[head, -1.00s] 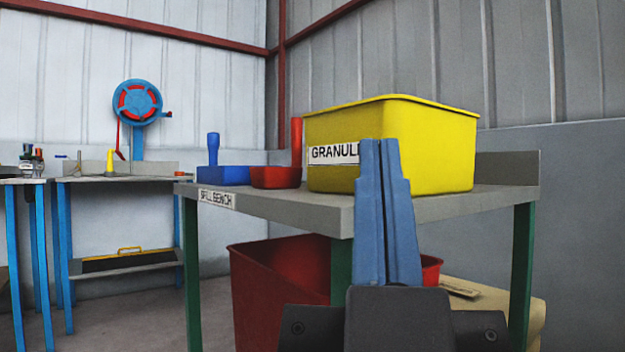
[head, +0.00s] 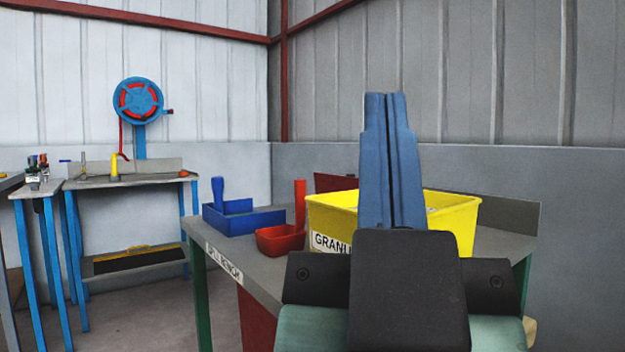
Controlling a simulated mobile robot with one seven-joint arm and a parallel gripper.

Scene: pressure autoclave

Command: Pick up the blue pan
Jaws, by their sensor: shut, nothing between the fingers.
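The blue pan (head: 252,223) is a shallow open tray with an upright blue handle (head: 218,190). It sits on the far left part of the spill bench (head: 258,267). My gripper (head: 385,95) is shut and empty, its two blue fingers pressed together and pointing up in the picture. It stands in front of the yellow bin, well to the right of the blue pan and apart from it.
A red scoop (head: 281,240) with an upright handle stands between the blue pan and the yellow granule bin (head: 458,222). A blue-legged workbench (head: 125,180) is at the back left. Bare floor shows left of the spill bench.

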